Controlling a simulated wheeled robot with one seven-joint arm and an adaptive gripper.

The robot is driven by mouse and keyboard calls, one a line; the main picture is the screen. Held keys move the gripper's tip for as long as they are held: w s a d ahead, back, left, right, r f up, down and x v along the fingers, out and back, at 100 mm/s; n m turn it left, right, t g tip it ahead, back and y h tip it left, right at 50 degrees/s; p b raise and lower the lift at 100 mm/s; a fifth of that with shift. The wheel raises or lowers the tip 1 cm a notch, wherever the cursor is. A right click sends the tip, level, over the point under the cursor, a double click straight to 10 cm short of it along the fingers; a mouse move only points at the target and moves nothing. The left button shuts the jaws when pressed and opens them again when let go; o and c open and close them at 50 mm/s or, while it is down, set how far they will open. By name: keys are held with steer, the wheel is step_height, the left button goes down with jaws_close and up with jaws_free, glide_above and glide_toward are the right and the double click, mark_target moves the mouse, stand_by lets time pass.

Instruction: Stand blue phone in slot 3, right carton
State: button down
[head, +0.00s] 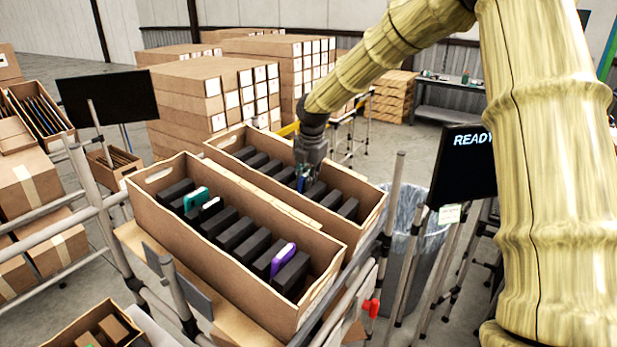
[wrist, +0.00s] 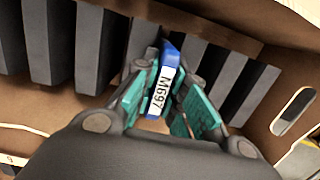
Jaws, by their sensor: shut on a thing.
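The blue phone (wrist: 160,92) has a white edge label reading M697. In the wrist view my gripper (wrist: 166,88) is shut on it, with teal pads on both sides. The phone's far end is among the dark dividers of the right carton (head: 372,214); I cannot tell how deep it sits or whether it touches the bottom. In the head view my gripper (head: 306,180) reaches down into the middle of this carton, and only a bit of blue shows there.
The left carton (head: 165,212) stands alongside, nearer, with a teal phone (head: 197,198), a white-edged phone (head: 212,203) and a purple phone (head: 283,260) between dark dividers. Carton walls rise around my gripper. A bin (head: 415,250) and a READY screen (head: 468,165) stand to the right.

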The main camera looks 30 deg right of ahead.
steer(key=shift+s+f, duration=0.25)
steer(key=shift+f, duration=0.3)
steer(key=c, duration=1.6)
jaws_free()
steer(key=shift+o, duration=1.1)
steer(key=shift+w+a+f, duration=0.1)
steer(key=shift+w+f, duration=0.05)
steer(key=shift+w, duration=0.05)
steer(key=shift+r, duration=0.65)
steer(key=v, duration=1.1)
